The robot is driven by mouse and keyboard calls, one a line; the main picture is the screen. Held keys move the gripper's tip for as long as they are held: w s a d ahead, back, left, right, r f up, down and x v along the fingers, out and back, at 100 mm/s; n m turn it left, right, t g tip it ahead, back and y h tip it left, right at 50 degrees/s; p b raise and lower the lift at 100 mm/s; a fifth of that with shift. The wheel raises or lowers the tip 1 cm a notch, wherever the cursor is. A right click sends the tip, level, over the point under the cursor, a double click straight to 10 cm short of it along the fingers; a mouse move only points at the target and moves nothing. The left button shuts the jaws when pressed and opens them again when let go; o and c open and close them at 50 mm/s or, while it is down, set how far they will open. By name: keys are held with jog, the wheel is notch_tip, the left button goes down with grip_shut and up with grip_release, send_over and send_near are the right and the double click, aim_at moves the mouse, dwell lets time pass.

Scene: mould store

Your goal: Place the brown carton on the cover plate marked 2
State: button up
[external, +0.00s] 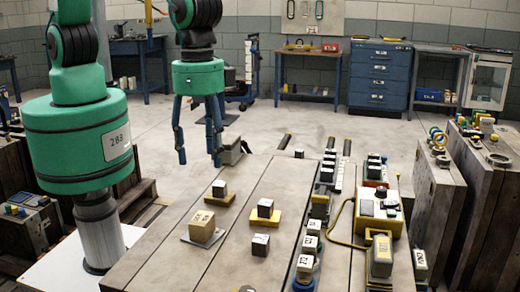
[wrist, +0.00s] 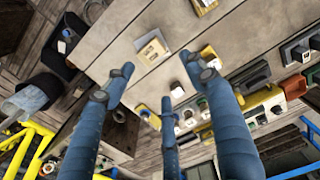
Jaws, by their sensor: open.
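A tan-brown carton (external: 202,222) with dark print on its side sits on a grey plate (external: 186,239) at the table's near left. A carton (wrist: 152,48) on a pale plate, probably the same one, shows beyond my fingertips in the wrist view. No number 2 is readable on any plate. My gripper (external: 200,158) is open and empty, above and behind the carton, fingers pointing down. It also shows in the wrist view (wrist: 157,72).
A loose dark block (external: 261,244) stands right of the carton. Several pale-topped blocks line the table's right part, beside a yellow device (external: 378,212) with a cable. Bare table lies between the plates and that row.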

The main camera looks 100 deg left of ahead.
jog(key=s+a+r+t, duration=0.15)
jog(key=a+r, duration=0.25)
jog(key=r, duration=0.4)
jog(key=s+a+r, duration=0.3)
jog(key=a+r, duration=0.2)
jog(key=r, duration=0.2)
jog(key=s+a+r+t, duration=0.15)
jog(key=a+r, duration=0.25)
jog(key=r, duration=0.4)
jog(key=s+a+r+t, duration=0.1)
jog(key=s+a+r, duration=0.4)
jog(key=s, duration=0.4)
jog(key=s+a+r+t, duration=0.1)
jog(key=s+a+r, duration=0.4)
jog(key=s, duration=0.3)
jog(key=shift+s+a+r+m, duration=0.3)
jog(key=shift+s+a+r, duration=0.1)
